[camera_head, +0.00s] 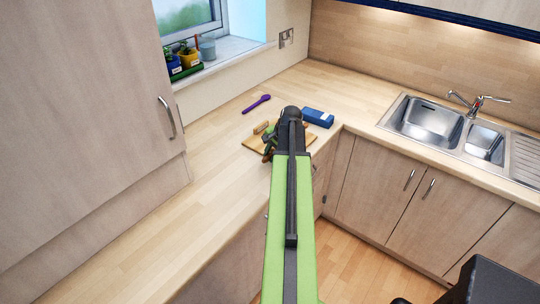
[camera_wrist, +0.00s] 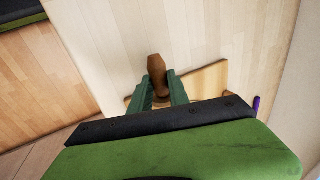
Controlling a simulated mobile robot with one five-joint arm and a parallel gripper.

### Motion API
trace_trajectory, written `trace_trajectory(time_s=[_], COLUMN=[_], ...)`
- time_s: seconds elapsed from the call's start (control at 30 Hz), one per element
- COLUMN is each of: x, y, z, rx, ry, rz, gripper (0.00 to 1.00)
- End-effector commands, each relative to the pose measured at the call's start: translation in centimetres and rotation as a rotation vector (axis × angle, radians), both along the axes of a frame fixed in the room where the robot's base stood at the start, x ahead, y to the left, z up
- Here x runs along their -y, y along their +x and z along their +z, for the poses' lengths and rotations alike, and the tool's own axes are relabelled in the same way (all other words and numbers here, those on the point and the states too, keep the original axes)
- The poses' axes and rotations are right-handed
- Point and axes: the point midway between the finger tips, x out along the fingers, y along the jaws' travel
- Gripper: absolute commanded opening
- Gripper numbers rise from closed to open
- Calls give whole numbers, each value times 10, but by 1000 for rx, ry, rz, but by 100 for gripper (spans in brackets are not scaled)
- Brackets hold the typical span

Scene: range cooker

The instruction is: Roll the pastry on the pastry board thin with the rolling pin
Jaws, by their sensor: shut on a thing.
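The pastry board (camera_head: 252,144) lies on the worktop left of the inner corner, partly covered by my arm. It also shows in the wrist view (camera_wrist: 208,80), behind and right of my fingers. My gripper (camera_wrist: 163,88) is shut on a brown wooden piece, which looks like the rolling pin (camera_wrist: 156,66); its end sticks out beyond the green fingertips. In the head view a tan end (camera_head: 260,127) shows over the board, beside my gripper (camera_head: 268,148). I cannot tell whether the pin touches the board. I cannot make out the pastry; my gripper and arm hide much of the board.
A purple spoon (camera_head: 257,103) lies behind the board. A blue box (camera_head: 318,118) lies right of it near the corner. A sink (camera_head: 432,122) is set into the right worktop. A tall cupboard (camera_head: 100,100) stands at left. The front left worktop (camera_head: 185,225) is clear.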

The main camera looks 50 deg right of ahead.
Motion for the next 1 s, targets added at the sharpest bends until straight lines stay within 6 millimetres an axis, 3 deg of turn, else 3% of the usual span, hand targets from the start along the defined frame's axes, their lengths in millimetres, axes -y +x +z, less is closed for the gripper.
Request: trace_trajectory(time_s=[1.0], x=[0], y=[1], z=[-12], rx=[0], ry=[-1], rz=[2], gripper=[0])
